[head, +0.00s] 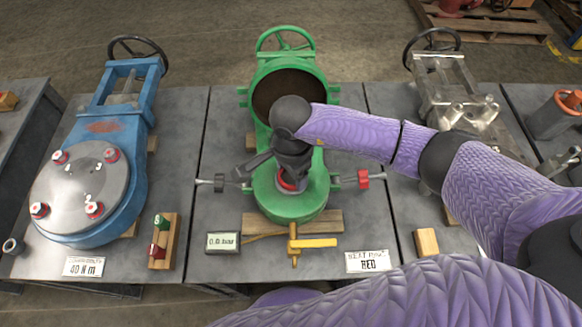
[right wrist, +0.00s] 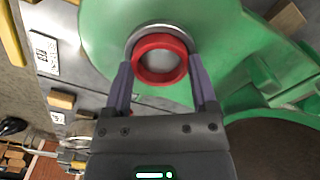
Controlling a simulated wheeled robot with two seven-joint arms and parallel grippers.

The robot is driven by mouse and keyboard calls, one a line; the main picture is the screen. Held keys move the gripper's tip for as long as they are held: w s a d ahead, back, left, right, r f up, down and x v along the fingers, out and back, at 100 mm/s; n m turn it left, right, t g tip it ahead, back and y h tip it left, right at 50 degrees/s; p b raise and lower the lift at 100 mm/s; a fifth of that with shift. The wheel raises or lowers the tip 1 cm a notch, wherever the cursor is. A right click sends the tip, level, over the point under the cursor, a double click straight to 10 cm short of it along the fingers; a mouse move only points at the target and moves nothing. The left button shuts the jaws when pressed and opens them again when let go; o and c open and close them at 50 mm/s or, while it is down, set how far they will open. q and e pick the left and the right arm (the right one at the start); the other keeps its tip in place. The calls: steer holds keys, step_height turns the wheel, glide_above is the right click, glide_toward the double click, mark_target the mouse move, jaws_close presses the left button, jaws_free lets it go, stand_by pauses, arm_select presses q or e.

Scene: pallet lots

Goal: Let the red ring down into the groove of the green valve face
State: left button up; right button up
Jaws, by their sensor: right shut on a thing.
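The green valve (head: 290,205) lies on the middle table, its round face toward me. In the right wrist view the green valve face (right wrist: 105,40) has a silver-rimmed round opening (right wrist: 163,27). The red ring (right wrist: 160,60) is held between the two fingers of my right gripper (right wrist: 160,80), over that opening and slightly offset toward the gripper. I cannot tell whether the ring touches the groove. In the head view my right gripper (head: 290,178) is over the valve face, and the ring (head: 288,184) is partly hidden by it. My left gripper is not in view.
A blue valve (head: 125,120) with a bolted steel cover is on the left table. A bare metal valve (head: 455,90) is on the right. A small display (head: 222,242), a brass fitting with a yellow lever (head: 312,243) and a label (head: 368,262) lie in front of the green valve.

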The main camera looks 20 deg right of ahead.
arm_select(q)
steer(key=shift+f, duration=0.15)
arm_select(e)
steer(key=shift+f, duration=0.2)
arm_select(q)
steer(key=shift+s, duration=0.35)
arm_select(e)
steer(key=o, duration=1.2)
steer(key=shift+c, duration=0.2)
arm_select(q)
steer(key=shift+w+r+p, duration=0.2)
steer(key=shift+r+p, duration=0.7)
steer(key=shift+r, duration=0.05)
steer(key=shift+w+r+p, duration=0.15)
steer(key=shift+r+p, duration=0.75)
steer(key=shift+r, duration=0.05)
arm_select(e)
step_height(320, 180, up, 10)
